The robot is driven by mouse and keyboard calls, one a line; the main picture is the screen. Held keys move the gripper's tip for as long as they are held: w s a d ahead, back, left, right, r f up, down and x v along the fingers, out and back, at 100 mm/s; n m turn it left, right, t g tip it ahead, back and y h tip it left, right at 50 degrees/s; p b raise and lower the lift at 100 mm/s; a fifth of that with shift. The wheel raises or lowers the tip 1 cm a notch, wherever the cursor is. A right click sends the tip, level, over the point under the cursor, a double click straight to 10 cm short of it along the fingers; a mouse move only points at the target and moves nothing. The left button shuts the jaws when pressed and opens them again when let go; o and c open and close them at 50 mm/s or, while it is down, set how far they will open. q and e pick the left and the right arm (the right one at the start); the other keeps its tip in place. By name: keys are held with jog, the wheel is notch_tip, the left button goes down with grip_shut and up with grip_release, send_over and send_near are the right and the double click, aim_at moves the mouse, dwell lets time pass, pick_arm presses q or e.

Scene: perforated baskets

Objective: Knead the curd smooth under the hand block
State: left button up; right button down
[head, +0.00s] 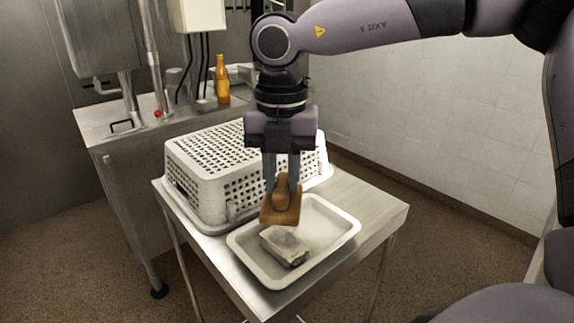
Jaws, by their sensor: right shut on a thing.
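My right gripper (282,180) is shut on the handle of the brown wooden hand block (280,209) and holds it over the back part of a white tray (247,259). The curd (286,249), a pale greyish lump with an uneven surface, lies in the tray, just in front of and below the block. In this view the block's lower edge appears close to the curd; I cannot tell whether they touch. My left gripper is out of view.
An upturned white perforated basket (208,164) stands on the steel table (379,207) behind the tray. A steel counter (125,128) with an orange bottle (222,79) is at the back left. The table's right corner is bare.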

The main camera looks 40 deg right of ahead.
jog(key=shift+f+b, duration=1.5)
jog(key=shift+f, duration=1.45)
jog(key=shift+f+b, duration=0.55)
jog(key=shift+b, duration=0.1)
jog(key=shift+s+f+b, duration=0.2)
jog(key=shift+f+b, duration=0.05)
jog(key=shift+b, duration=0.2)
dwell(0.7)
notch_tip(320, 180, up, 2)
jog(key=shift+w+r+p, duration=0.1)
jog(key=shift+w+p, duration=0.05)
jog(key=shift+p, duration=0.4)
jog(key=shift+r+p, duration=1.35)
jog(key=shift+r, duration=1.3)
jog(key=shift+f, duration=0.1)
